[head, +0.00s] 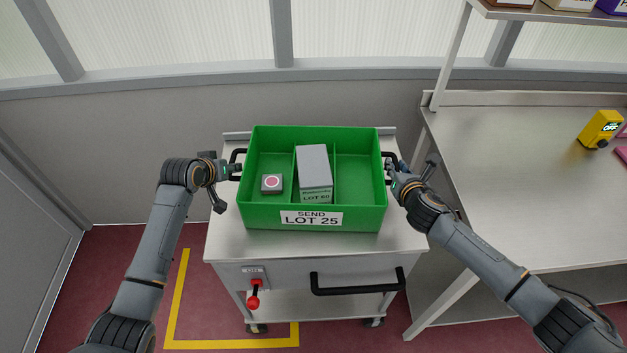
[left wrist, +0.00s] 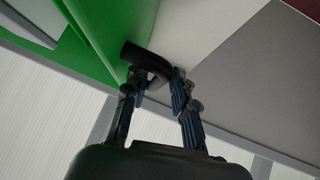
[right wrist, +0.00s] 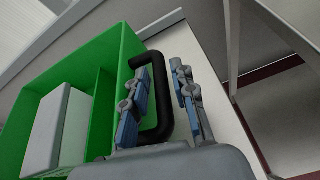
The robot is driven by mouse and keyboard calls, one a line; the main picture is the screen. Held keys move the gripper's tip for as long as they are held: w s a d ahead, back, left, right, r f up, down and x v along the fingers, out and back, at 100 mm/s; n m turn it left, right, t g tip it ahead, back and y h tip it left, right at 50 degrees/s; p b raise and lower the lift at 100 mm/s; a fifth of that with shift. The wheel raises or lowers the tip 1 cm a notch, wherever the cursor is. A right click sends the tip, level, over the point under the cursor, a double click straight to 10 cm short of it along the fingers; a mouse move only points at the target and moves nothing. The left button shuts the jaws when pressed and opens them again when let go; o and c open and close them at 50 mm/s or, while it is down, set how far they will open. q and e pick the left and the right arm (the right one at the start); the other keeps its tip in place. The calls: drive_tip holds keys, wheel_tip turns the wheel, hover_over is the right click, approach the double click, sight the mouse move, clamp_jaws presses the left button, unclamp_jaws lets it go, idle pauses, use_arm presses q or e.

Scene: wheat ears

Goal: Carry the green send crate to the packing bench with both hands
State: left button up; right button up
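The green send crate (head: 262,213), labelled SEND LOT 25, sits level on the trolley top in the head view. It holds a small grey box with a pink round mark (head: 272,184) on the left and a taller grey LOT 60 carton (head: 314,170) in the middle; its right compartment looks empty.
The trolley (head: 225,240) has a front push bar (head: 357,288) and a red switch (head: 253,300). The packing bench (head: 485,200) stands close on the right, mostly clear, with a yellow device (head: 600,129) at its far right and a shelf above. A wall and windows lie behind.

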use_arm(q)
drive_tip(key=shift+w+d+f, duration=0.1)
drive_tip(key=shift+w+f, duration=0.25)
use_arm(e)
drive_tip(key=shift+w+f, duration=0.2)
drive_tip(key=shift+w, duration=0.3)
use_arm(q)
drive_tip(key=shift+c, duration=0.5)
use_arm(e)
drive_tip(key=shift+c, duration=0.5)
use_arm(q)
clamp_jaws()
use_arm(e)
clamp_jaws()
use_arm(q)
drive_tip(key=shift+w+r, duration=0.1)
drive_tip(key=shift+r, duration=0.2)
use_arm(e)
drive_tip(key=shift+w+r, duration=0.1)
drive_tip(key=shift+r, duration=0.2)
